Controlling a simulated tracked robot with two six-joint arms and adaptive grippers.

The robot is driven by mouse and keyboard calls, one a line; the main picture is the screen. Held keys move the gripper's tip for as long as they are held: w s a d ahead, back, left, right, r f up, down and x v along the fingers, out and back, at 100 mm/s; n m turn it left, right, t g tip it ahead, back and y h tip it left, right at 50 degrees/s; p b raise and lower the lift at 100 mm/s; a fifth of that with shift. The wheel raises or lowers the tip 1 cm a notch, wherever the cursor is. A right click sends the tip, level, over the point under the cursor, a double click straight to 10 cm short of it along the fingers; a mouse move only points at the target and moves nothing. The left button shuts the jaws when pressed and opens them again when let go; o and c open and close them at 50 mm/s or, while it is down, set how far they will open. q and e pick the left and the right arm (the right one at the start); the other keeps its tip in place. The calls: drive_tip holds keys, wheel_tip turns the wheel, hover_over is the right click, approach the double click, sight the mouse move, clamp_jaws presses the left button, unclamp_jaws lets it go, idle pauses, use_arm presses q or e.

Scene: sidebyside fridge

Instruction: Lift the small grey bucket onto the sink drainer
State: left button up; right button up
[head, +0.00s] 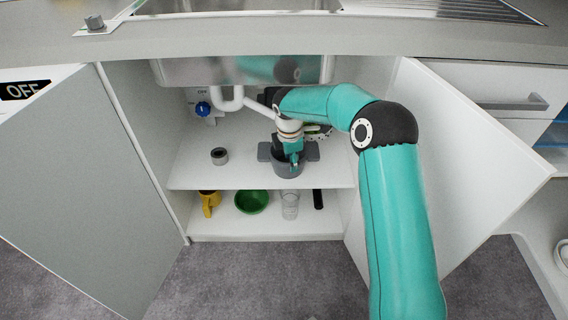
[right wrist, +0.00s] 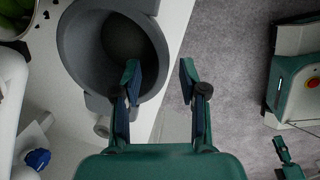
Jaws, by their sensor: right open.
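The small grey bucket (head: 287,169) stands upright on the upper shelf inside the open sink cabinet, with a flat lug on each side of its rim. In the right wrist view the bucket (right wrist: 72,45) lies at upper left, its opening facing the camera. My right gripper (head: 294,160) is open at the bucket's rim. In the right wrist view one finger of the gripper (right wrist: 160,82) overlaps the bucket's opening and the other is outside it; contact cannot be told. The sink drainer (head: 470,8) is the ribbed metal area at top right.
White drain pipes (head: 230,98) and the sink basin (head: 190,71) hang above. Open doors (head: 85,190) (head: 465,160) flank the cabinet.

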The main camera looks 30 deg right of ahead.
sight(294, 176)
drive_tip(key=f+b, duration=0.1)
drive_tip(key=f, duration=0.1)
drive_tip(key=f+b, duration=0.1)
drive_tip(key=f, duration=0.1)
drive_tip(key=d+f+b, duration=0.1)
drive_tip(key=f, duration=0.1)
drive_tip(key=shift+w, duration=0.25)
drive_tip(key=shift+r, duration=0.1)
clamp_jaws()
